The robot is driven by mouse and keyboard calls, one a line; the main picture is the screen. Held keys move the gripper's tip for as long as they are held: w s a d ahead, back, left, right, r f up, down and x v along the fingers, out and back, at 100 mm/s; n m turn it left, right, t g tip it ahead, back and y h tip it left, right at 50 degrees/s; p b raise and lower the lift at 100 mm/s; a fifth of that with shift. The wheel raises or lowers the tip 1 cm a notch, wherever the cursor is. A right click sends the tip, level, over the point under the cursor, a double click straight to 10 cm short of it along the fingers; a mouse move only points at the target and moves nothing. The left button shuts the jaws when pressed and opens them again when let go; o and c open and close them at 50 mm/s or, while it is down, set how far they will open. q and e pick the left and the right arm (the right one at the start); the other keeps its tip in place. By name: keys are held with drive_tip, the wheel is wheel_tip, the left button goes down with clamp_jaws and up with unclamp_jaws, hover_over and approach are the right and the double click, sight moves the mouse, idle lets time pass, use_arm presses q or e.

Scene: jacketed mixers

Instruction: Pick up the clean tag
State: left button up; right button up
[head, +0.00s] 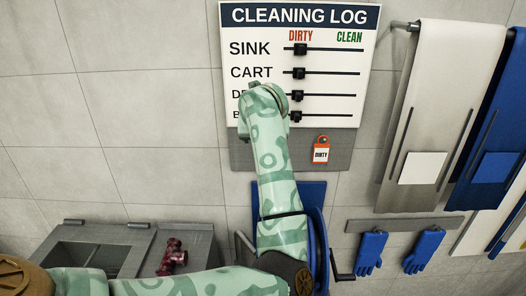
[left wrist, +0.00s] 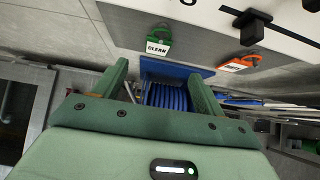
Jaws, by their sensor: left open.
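The clean tag (left wrist: 158,42) is a small green tag with a white "CLEAN" label. In the left wrist view it hangs on the grey strip below the board, just beyond the fingertips and roughly centred between them. My left gripper (left wrist: 157,72) is open and empty, apart from the tag. In the head view my patterned arm reaches up in front of the board and hides both the clean tag and the fingers. The dirty tag (head: 321,150), orange with a white label, hangs to the right; it also shows in the left wrist view (left wrist: 238,65). My right gripper is not in view.
The cleaning log board (head: 330,52) with black sliders (head: 300,49) is above the tags. A blue hose reel (head: 317,235) is below, partly behind my arm. Hanging aprons (head: 445,95) and blue gloves (head: 371,250) are at right. A grey sink (head: 90,255) is lower left.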

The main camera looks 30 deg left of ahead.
use_arm(q)
drive_tip(key=p+x, duration=0.1)
drive_tip(key=x, duration=1)
drive_tip(key=shift+a, duration=0.2)
drive_tip(key=shift+s+d+f, duration=0.1)
drive_tip(key=shift+s, duration=0.1)
drive_tip(key=shift+c, duration=1.2)
drive_tip(key=c, duration=1)
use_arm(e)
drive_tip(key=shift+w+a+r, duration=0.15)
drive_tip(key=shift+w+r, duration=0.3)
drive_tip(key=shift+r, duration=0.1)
use_arm(q)
drive_tip(key=shift+c, duration=0.2)
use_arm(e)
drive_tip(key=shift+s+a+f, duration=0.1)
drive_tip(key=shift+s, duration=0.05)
